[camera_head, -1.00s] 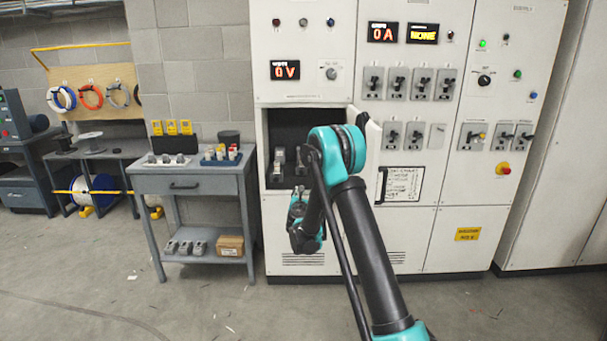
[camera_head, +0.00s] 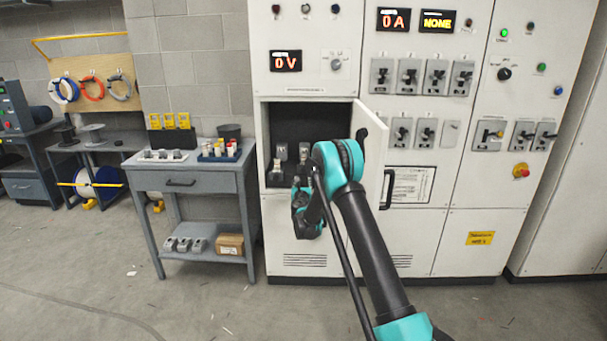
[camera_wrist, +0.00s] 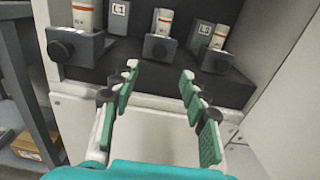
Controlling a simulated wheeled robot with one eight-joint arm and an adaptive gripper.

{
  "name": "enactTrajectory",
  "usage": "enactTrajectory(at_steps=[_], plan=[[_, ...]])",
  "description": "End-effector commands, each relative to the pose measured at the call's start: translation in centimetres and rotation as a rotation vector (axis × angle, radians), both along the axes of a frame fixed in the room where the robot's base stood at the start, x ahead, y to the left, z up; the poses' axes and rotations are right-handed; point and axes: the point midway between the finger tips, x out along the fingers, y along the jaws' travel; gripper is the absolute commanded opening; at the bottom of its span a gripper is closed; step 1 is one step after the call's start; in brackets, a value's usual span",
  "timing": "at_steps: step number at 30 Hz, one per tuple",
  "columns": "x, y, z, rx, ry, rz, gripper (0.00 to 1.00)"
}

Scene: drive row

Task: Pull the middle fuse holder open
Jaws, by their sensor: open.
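In the wrist view, three dark grey fuse holders with round black knobs stand in a row. The middle fuse holder (camera_wrist: 173,46) has a white fuse with orange marks (camera_wrist: 163,20) behind its front. The left holder (camera_wrist: 90,46) is beside the label L1, the right holder (camera_wrist: 225,63) by the label L3. My gripper (camera_wrist: 160,76) is open and empty, its green-padded fingers pointing at the middle holder from below and in front, apart from its knob. In the head view, my gripper (camera_head: 305,205) is at the open compartment (camera_head: 300,120), partly hidden by my arm.
The compartment's door (camera_head: 371,150) stands open just right of my arm. A grey workbench (camera_head: 190,182) with trays and boxes stands left of the cabinet. A white cabinet ledge (camera_wrist: 150,101) runs below the holders.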

Motion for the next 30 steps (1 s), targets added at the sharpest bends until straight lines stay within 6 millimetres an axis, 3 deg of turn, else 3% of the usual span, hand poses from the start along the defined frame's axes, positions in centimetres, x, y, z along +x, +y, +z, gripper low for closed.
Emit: enactTrajectory(at_steps=[9,15,21,30], plan=[[6.3,-0.2,0.0,0.001,0.000,-0.001,0.45],[9.2,-0.4,0.0,0.001,0.000,-0.001,0.45],[10.5,-0.4,0.0,0.001,0.000,0.000,0.45],[10.6,-0.4,0.0,0.001,0.000,0.000,0.44]])
